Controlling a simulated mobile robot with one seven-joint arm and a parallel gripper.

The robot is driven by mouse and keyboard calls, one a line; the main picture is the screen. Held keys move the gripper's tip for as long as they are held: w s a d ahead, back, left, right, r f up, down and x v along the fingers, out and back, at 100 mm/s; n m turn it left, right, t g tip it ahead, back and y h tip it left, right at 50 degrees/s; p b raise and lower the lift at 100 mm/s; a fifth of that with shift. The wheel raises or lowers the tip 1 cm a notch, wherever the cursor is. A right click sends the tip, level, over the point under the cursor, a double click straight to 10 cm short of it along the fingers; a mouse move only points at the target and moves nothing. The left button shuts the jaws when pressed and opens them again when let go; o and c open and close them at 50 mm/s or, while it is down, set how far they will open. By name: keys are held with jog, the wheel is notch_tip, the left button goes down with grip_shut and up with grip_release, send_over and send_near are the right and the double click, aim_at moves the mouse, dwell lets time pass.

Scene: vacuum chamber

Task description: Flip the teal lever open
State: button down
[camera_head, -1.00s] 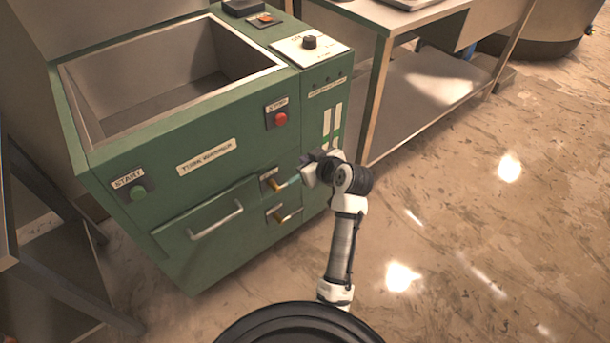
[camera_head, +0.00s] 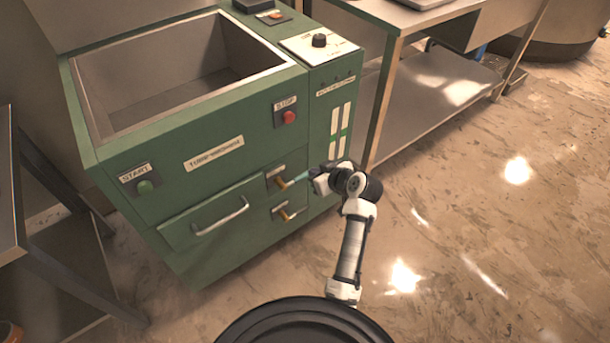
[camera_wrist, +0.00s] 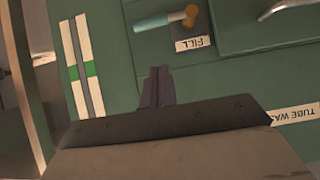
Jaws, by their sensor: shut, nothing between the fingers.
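The teal lever (camera_head: 302,176) sticks out to the right from a brass fitting (camera_head: 281,183) on the front of the green machine. In the upside-down wrist view the lever (camera_wrist: 155,23) lies nearly level, beside a FILL label (camera_wrist: 193,43). My gripper (camera_head: 314,173) is close to the lever's free end in the head view, its fingertips hard to make out there. In the wrist view my gripper's fingers (camera_wrist: 157,72) are together and empty, with a gap in the picture between their tips and the lever. I cannot tell the depth between them.
A second brass-coloured valve (camera_head: 286,214) sits just below. A drawer handle (camera_head: 221,217) is to the left, with the red stop button (camera_head: 289,117) above. A steel table (camera_head: 410,20) stands to the right. The floor at the right is open.

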aim_at(301, 177)
jog(key=shift+w+a+f+p, duration=0.1)
jog(key=shift+w+a+f, duration=0.55)
jog(key=shift+f, duration=0.5)
jog(key=shift+w+a+f+p, duration=0.1)
jog(key=shift+w+a+f, duration=0.35)
jog(key=shift+w+f, duration=0.6)
jog(key=shift+w+a+f+p, duration=0.1)
jog(key=shift+w+a+f, duration=0.45)
jog(key=shift+f, duration=0.75)
jog(key=shift+w+d+f+m+y+b, duration=0.1)
jog(key=shift+d+f+m+y+b, duration=0.05)
jog(key=shift+f+m+y+b, duration=0.4)
jog(key=shift+g+b, duration=0.3)
jog(key=shift+b, duration=0.05)
notch_tip(301, 177, down, 9)
jog(key=s+a+m+g+y+b, duration=0.2)
jog(key=m+y+b, duration=0.7)
jog(key=m+b, duration=0.1)
jog(key=shift+a+b, duration=0.4)
jog(key=shift+b, duration=0.3)
jog(key=shift+m+y, duration=0.25)
jog(key=shift+m, duration=0.1)
